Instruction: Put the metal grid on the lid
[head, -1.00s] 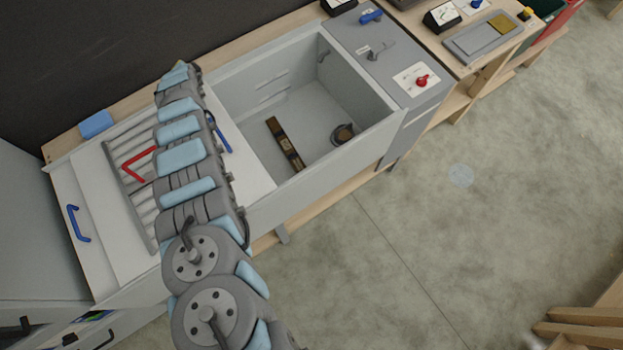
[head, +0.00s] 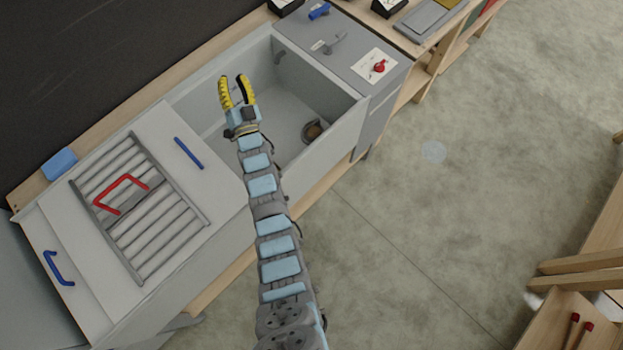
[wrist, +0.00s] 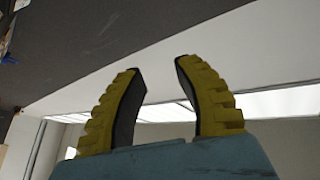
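The metal grid (head: 165,222), grey bars in a frame with a red handle (head: 121,194), lies flat on the white lid (head: 205,190) in the head view. The lid covers the left part of the sink-like box and has a blue handle (head: 189,153). My gripper (head: 235,80) has yellow fingers and is over the open basin, right of the grid and apart from it. In the wrist view my gripper (wrist: 158,80) is open with nothing between the fingers. The brown bar in the basin is hidden behind my arm.
The open basin (head: 290,105) has a round dark drain piece (head: 312,131). A grey panel with a red knob (head: 379,66) stands to its right. A blue sponge-like block (head: 59,164) lies at the back left. A second blue handle (head: 58,268) is at the far left.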

